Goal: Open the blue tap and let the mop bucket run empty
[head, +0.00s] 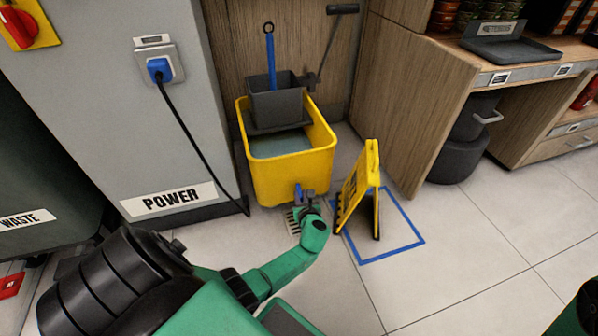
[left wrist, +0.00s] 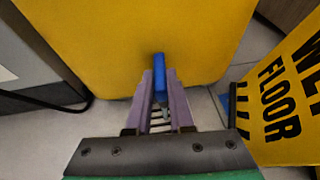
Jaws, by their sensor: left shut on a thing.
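The yellow mop bucket (head: 285,165) stands on the floor against the wooden panel, with greyish water (head: 280,145) in it. The blue tap (head: 298,192) is low on its front wall; in the left wrist view the blue tap handle (left wrist: 159,78) points up between my fingers. My left gripper (head: 306,200) reaches the bucket's front and is shut on the blue tap handle; its two purple fingers (left wrist: 160,105) flank the handle. The tap's spout is hidden behind the gripper. A floor drain grate (head: 292,222) lies below the tap. My right gripper is not in view.
A yellow wet floor sign (head: 358,190) stands close right of my left gripper, inside a blue taped outline (head: 390,252). A grey wringer (head: 275,103) sits on the bucket. A black cable (head: 200,150) hangs from the power cabinet (head: 110,100) at left. Floor at right is clear.

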